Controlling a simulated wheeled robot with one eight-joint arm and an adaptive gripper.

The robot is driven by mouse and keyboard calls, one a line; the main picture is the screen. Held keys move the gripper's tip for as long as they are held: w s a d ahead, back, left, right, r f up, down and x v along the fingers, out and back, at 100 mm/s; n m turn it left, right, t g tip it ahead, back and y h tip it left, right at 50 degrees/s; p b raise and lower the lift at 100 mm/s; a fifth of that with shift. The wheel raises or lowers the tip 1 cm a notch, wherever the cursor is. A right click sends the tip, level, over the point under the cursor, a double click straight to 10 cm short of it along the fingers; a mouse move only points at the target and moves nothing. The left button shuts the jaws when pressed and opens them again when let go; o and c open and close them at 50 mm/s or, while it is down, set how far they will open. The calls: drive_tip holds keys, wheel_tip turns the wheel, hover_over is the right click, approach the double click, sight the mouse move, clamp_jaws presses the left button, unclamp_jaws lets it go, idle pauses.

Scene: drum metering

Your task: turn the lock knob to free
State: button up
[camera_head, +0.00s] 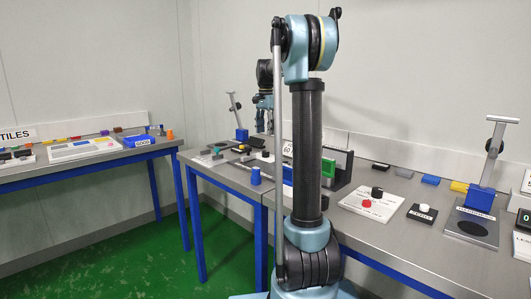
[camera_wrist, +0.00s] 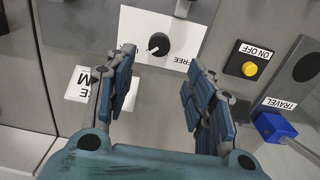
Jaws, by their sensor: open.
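The lock knob (camera_wrist: 155,44) is a round black knob with a white pointer line, on a white plate (camera_wrist: 135,22) in the wrist view. The pointer line is toward the lower left of the picture. A FREE label (camera_wrist: 180,61), upside down, is at the knob's lower right. My gripper (camera_wrist: 160,60) is open and empty. Its two fingers are apart on either side below the knob, with the knob between and just beyond the tips. I see no contact.
A yellow ON OFF button (camera_wrist: 249,69) and a TRAVEL plate (camera_wrist: 302,72) are to the right. A blue block (camera_wrist: 273,126) with a lever is at lower right. In the head view a steel bench (camera_head: 398,232) carries several devices; green floor (camera_head: 120,250) is clear at left.

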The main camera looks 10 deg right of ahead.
sight(266, 151)
wheel_tip(266, 151, down, 10)
drive_tip(key=shift+f, duration=0.2)
idle(0.3)
drive_tip(key=c, duration=1.1)
